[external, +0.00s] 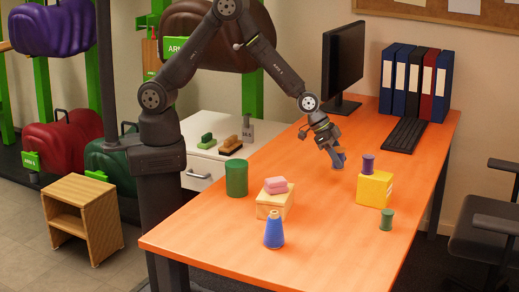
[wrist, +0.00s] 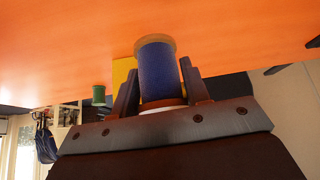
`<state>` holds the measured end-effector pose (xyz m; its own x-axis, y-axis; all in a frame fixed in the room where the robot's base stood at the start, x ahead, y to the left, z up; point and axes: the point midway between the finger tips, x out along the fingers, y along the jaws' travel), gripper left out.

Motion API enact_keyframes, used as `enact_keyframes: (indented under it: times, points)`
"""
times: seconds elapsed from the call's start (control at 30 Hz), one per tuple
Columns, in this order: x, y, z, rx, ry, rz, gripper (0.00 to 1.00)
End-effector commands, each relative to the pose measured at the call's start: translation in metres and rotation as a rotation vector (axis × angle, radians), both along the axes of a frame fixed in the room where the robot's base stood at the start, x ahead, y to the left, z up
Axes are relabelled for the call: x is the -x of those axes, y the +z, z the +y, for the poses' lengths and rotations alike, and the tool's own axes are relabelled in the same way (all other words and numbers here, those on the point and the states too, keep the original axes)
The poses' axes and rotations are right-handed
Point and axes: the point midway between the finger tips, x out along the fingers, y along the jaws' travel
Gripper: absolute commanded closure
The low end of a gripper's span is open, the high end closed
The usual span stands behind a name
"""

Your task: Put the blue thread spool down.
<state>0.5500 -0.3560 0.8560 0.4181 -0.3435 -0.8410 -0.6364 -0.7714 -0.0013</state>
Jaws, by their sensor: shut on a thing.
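The blue thread spool (wrist: 160,75), with tan ends, sits between the two fingers of my gripper (wrist: 158,69) in the wrist view. The fingers are shut on its sides. In the external view my gripper (external: 335,156) is low over the orange table, left of the monitor's keyboard, and the blue spool (external: 341,160) shows small and partly hidden at its tip. I cannot tell whether the spool touches the table.
A yellow box (external: 374,190) bearing a purple spool (external: 368,163) stands close, to the right and nearer the camera. A green spool (external: 386,220), blue thread cone (external: 274,232), green cup (external: 236,178) and wooden box (external: 275,205) with pink blocks are nearer the front.

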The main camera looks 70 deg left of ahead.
Motion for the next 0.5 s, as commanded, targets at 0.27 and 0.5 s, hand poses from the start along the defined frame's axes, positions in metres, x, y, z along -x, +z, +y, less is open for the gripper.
enact_keyframes:
  times: [0.27,0.5]
  points:
    - [-0.029,-0.020,0.016,0.000,0.000,0.000,0.80]
    - [-0.030,-0.045,0.017,-0.002,0.000,0.002,0.80]
